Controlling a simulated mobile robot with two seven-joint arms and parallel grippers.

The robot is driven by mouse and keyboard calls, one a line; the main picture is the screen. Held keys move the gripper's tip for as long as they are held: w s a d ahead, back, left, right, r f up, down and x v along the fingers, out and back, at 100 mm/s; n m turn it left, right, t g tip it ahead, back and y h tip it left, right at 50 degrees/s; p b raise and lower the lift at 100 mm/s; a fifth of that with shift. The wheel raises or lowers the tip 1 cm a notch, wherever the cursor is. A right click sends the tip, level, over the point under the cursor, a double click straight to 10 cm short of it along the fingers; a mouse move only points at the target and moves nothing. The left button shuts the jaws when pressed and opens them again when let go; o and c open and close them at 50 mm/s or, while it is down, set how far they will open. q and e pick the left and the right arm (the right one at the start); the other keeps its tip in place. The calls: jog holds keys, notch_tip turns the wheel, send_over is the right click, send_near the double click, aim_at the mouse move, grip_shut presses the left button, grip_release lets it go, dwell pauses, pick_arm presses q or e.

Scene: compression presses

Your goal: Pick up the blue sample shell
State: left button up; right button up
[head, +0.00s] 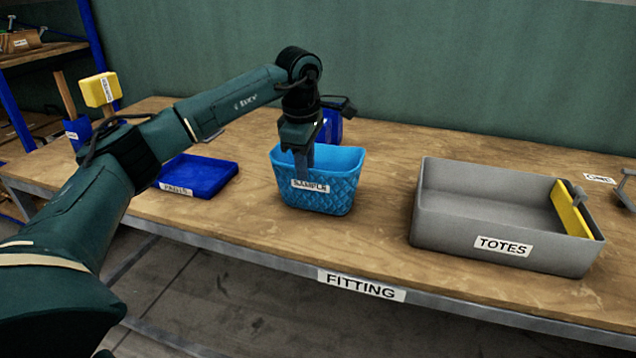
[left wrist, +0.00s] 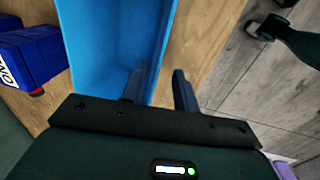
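The blue sample shell (head: 335,190) is an open, textured basket labelled SAMPLE. It stands upright on the wooden bench in the head view. My left gripper (head: 298,172) points down at its near rim. In the left wrist view, the shell (left wrist: 105,45) shows its inside. There, the fingers of my left gripper (left wrist: 160,90) are apart, one over the inside of the shell and one outside its wall, with the rim between them. I cannot tell whether either finger touches the wall. My right gripper is not in view.
A grey TOTES bin (head: 445,232) with a yellow panel (head: 572,208) stands to the right. A flat dark blue tray (head: 205,178) lies left. A dark blue box (head: 332,127) stands behind the shell. Bare bench lies between shell and bin.

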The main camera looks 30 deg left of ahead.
aim_at(308, 187)
pick_arm(q)
jog(key=f, duration=0.2)
jog(key=w+f, duration=0.1)
jog(key=f, duration=0.2)
jog(key=shift+w+a+f, duration=0.1)
jog(key=shift+f, duration=0.05)
grip_shut()
